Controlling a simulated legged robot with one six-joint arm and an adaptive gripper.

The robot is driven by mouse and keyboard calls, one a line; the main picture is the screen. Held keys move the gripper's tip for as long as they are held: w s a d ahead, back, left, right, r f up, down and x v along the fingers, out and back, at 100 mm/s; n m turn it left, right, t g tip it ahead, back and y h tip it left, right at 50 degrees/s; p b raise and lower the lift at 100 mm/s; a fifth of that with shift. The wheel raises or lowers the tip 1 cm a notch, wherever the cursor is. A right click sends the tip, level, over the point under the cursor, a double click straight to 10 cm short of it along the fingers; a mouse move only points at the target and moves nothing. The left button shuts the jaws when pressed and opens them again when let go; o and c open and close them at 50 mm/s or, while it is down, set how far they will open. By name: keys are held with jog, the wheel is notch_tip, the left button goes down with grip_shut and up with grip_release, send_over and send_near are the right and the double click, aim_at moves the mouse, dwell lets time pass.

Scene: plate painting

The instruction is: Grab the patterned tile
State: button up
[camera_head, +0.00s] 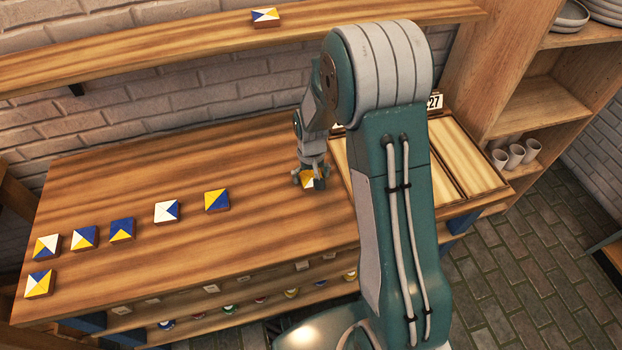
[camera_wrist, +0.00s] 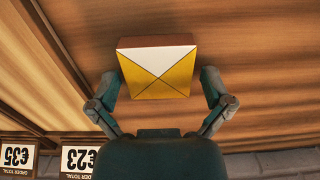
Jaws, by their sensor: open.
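A patterned tile (camera_wrist: 160,78) with yellow triangles and one white triangle lies on the wooden table, seen in the wrist view. My gripper (camera_wrist: 160,92) is open, with one finger on each side of the tile. Gaps seem to show between the fingers and the tile sides; contact is hard to tell. In the head view my gripper (camera_head: 309,180) is low over the table at the tile (camera_head: 308,182), which is partly hidden by the fingers.
Several other patterned tiles, including a blue and yellow one (camera_head: 216,200) and a white and blue one (camera_head: 167,211), lie to the left on the table (camera_head: 130,270). Another tile (camera_head: 265,16) is on the wall shelf. A framed tray (camera_head: 462,160) stands right of my gripper.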

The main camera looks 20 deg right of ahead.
jog(key=shift+d, duration=0.1)
jog(key=c, duration=1)
jog(key=shift+r, duration=0.1)
